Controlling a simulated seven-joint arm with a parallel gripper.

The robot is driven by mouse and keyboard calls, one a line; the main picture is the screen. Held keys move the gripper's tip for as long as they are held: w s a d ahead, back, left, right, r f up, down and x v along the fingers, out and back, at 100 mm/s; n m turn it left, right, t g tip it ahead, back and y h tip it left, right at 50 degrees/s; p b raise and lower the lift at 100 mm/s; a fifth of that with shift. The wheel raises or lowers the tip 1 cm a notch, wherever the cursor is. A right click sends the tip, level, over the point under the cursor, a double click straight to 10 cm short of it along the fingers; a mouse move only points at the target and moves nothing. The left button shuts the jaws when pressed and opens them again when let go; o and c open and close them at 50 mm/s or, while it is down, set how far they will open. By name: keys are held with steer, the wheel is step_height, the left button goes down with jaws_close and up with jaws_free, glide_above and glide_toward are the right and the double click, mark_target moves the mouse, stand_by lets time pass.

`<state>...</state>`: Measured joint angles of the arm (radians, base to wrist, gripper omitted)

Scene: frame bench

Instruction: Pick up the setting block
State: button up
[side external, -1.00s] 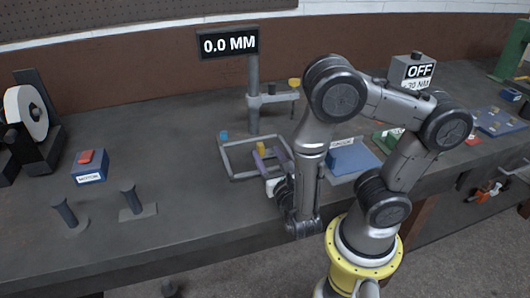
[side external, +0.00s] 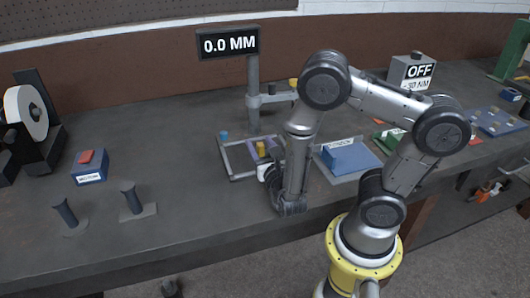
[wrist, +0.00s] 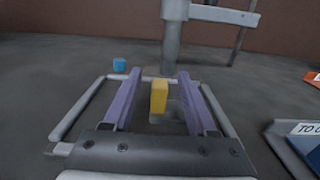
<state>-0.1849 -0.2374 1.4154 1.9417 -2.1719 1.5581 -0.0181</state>
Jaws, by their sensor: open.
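An upright yellow block (wrist: 158,97), which I take for the setting block, stands inside a grey rectangular frame (wrist: 87,110) on the bench. In the side view the yellow block (side external: 261,148) shows just beyond my wrist. My gripper (wrist: 159,74) is open, its two long purple fingers reaching forward on either side of the block. Gaps show between the block and both fingers. The block's lower part is visible in the wrist view; whether the fingertips reach past it is hard to tell.
A grey post (side external: 253,100) with a side arm and a "0.0 MM" display (side external: 229,43) rises behind the frame. A blue labelled block (side external: 350,157) lies to the right.

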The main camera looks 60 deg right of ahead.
mark_target(261, 145)
jaws_close()
steer(key=shift+r, duration=0.1)
stand_by(0.5)
steer(key=shift+r, duration=0.45)
step_height(261, 145, up, 3)
steer(key=shift+s+a+f, duration=0.1)
steer(key=shift+f, duration=0.05)
steer(key=s+a+r, duration=0.2)
steer(key=s+r, duration=0.2)
steer(key=s, duration=0.2)
steer(key=s+a+r, duration=0.2)
steer(key=s+r, duration=0.3)
steer(key=s, duration=0.1)
steer(key=shift+s+a, duration=0.35)
steer(key=shift+s, duration=0.05)
